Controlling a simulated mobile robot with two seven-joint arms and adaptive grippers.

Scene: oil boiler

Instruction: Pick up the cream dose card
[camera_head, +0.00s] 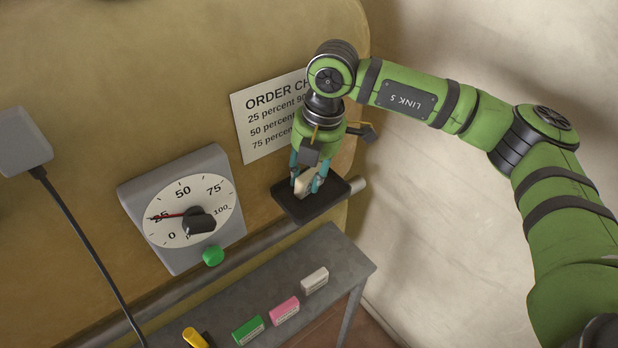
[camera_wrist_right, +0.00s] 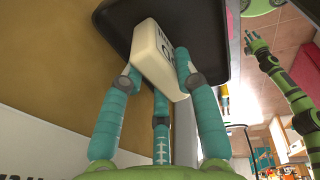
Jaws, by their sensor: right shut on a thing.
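The cream dose card (camera_head: 304,184) is a small pale block with dark print, partly hidden by my fingers in the head view. My right gripper (camera_head: 309,182) comes down on it from above, over a black tray (camera_head: 318,208) on the wall. In the right wrist view the teal fingers (camera_wrist_right: 158,75) are closed on the cream dose card (camera_wrist_right: 158,50), which stands against the black tray (camera_wrist_right: 205,20). Whether the card touches the tray is hard to tell.
A dial box (camera_head: 186,211) left of the tray has its red pointer near 25, with a green button (camera_head: 213,256) below. An order chart (camera_head: 262,120) hangs behind my gripper. A grey shelf (camera_head: 345,262) below holds pink (camera_head: 284,311), green (camera_head: 248,331) and whitish (camera_head: 314,280) blocks.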

